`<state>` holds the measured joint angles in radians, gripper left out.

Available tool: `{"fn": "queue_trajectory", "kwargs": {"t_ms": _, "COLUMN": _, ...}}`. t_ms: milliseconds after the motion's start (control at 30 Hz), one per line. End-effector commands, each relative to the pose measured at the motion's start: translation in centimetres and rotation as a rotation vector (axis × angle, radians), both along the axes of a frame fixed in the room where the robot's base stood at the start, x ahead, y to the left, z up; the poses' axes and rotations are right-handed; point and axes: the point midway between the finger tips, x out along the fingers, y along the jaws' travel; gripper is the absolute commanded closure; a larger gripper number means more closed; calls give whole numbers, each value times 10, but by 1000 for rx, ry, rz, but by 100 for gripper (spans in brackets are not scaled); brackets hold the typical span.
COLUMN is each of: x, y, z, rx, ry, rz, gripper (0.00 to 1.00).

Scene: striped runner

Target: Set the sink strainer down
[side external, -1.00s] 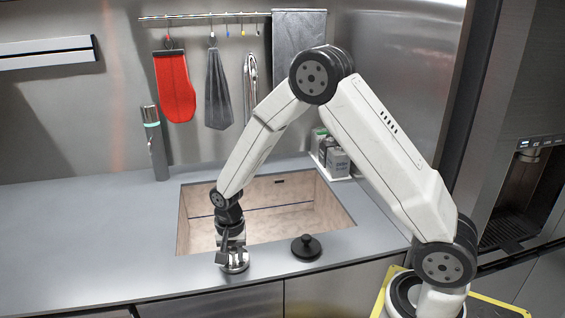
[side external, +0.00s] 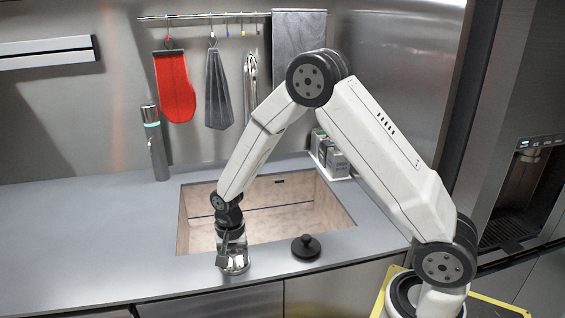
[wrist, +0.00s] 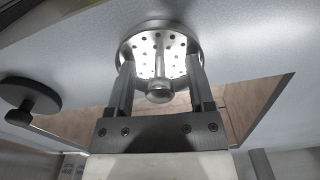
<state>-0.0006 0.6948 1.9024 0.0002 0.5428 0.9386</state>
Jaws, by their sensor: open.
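The sink strainer (wrist: 150,46) is a round, shiny metal dish with holes and a central post ending in a rounded knob. In the side view the strainer (side external: 236,267) is at the counter strip in front of the sink, and it appears to rest there. My gripper (side external: 232,254) points down over it and partly hides it. In the wrist view my gripper (wrist: 159,72) is open, with one finger on each side of the post and a gap to the knob.
A black knobbed lid or stopper (side external: 306,248) lies on the counter to the right of the strainer. The open sink basin (side external: 285,215) is just behind. A small caddy (side external: 337,165) stands at its back right corner. The counter (side external: 90,235) to the left is clear.

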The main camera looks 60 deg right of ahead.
Motion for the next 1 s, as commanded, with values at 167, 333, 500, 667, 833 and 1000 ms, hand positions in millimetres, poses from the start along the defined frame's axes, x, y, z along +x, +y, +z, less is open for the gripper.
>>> {"fn": "queue_trajectory", "kwargs": {"t_ms": 167, "x": 0, "y": 0, "z": 5, "rx": 0, "ry": -1, "rz": 0, "gripper": 32}}
{"fn": "queue_trajectory", "kwargs": {"t_ms": 333, "x": 0, "y": 0, "z": 17, "rx": 0, "ry": -2, "rz": 0, "gripper": 32}}
{"fn": "queue_trajectory", "kwargs": {"t_ms": 500, "x": 1, "y": 0, "z": 37, "rx": 0, "ry": -4, "rz": 0, "gripper": 32}}
{"fn": "queue_trajectory", "kwargs": {"t_ms": 667, "x": 1, "y": 0, "z": 61, "rx": 0, "ry": -4, "rz": 0, "gripper": 32}}
{"fn": "queue_trajectory", "kwargs": {"t_ms": 833, "x": 0, "y": 0, "z": 87, "rx": 0, "ry": -4, "rz": 0, "gripper": 32}}
{"fn": "queue_trajectory", "kwargs": {"t_ms": 1000, "x": 0, "y": 0, "z": 108, "rx": 0, "ry": -3, "rz": 0, "gripper": 32}}
